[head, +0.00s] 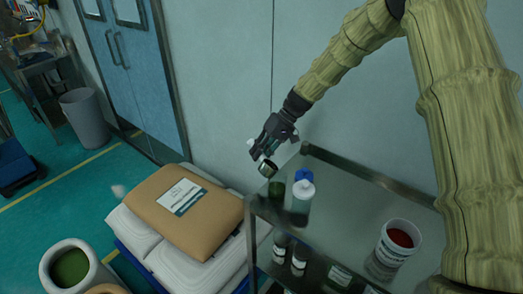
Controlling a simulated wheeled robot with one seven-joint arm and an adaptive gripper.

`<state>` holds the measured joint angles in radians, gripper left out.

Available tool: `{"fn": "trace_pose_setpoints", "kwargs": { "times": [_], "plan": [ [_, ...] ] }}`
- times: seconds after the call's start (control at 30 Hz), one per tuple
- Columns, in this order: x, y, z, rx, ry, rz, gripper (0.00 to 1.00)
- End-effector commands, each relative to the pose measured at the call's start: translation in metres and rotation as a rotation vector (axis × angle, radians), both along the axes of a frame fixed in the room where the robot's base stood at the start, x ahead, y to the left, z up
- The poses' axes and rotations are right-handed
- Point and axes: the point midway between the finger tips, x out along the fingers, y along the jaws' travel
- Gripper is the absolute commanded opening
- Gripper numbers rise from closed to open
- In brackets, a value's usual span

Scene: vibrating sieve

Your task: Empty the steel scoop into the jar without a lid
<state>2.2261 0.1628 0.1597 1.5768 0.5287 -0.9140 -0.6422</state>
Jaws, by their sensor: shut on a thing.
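My gripper (262,153) is shut on the steel scoop (267,168), a small shiny cup with a dark inside. The scoop is tilted and hangs above the left end of the steel cart. What it holds cannot be made out. A dark green jar (277,189) stands on the cart's top just below and right of the scoop, and no lid shows on it. Beside it are a jar with a blue lid (304,175) and a pale jar with a white lid (302,198). The scoop appears apart from all of them.
A white tub (397,243) with dark red contents stands at the cart's right. The cart's rail (365,175) runs along the wall. Labelled bottles (299,259) fill the lower shelf. A brown sack (187,211) on white sacks lies left. The cart top's middle is clear.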

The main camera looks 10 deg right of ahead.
Motion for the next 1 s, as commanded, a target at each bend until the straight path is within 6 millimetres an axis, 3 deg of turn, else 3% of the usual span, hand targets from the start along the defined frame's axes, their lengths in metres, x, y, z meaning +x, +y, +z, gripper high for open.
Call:
{"fn": "trace_pose_setpoints", "kwargs": {
  "times": [1.0],
  "plan": [
    [-0.004, 0.015, 0.017, -0.509, -0.131, 0.003, 0.0]
  ]
}}
